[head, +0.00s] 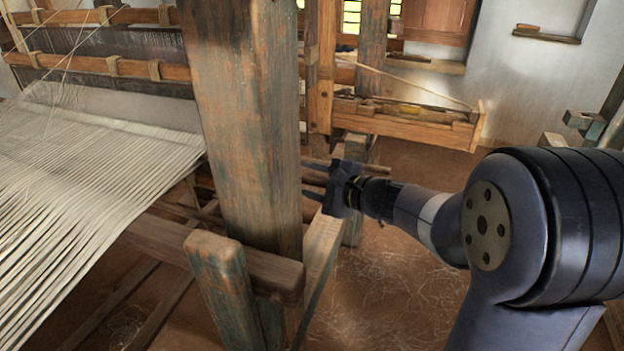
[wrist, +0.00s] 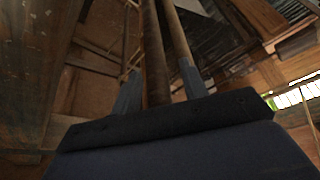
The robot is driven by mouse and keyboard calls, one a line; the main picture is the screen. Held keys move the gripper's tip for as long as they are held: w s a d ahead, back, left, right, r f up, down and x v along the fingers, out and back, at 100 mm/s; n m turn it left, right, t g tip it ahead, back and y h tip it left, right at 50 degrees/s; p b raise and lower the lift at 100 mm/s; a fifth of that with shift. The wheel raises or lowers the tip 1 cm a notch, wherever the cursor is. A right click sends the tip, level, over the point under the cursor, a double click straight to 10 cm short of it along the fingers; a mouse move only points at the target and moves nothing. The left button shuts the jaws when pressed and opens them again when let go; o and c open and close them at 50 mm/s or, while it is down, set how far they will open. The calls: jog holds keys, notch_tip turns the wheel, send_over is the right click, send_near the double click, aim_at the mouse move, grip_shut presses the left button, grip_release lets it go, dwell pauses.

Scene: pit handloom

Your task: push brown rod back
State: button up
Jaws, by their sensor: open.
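A brown rod (wrist: 153,50) runs lengthwise up the wrist view, with its near end low between the two grey fingers of my gripper (wrist: 158,84). A second, paler rod (wrist: 177,38) runs beside it on the right, close to the right finger. In the head view, my gripper (head: 318,181) points left beside the thick loom post, low behind it. The fingers are apart. I cannot tell whether either finger touches the brown rod. The post hides what lies further left in the head view.
The thick worn post (head: 245,120) stands just left of my gripper. A slanted beam (head: 321,250) passes below it. White warp threads (head: 90,180) spread at the left. A wooden tray-like beam (head: 410,127) lies behind. Straw-strewn floor (head: 400,285) is open below.

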jog(key=shift+c, duration=0.4)
grip_shut()
jog(key=shift+s, duration=0.1)
jog(key=shift+s+a+b, duration=0.25)
jog(key=shift+s+b, duration=0.15)
jog(key=shift+s, duration=0.3)
jog(key=shift+s+a+b, duration=0.3)
jog(key=shift+s+b, duration=0.05)
jog(key=shift+s, duration=0.3)
jog(key=shift+s+a+b, duration=0.25)
jog(key=shift+s+b, duration=0.15)
jog(key=shift+s, duration=0.3)
jog(key=shift+o, duration=0.4)
grip_release()
jog(key=shift+s, duration=0.15)
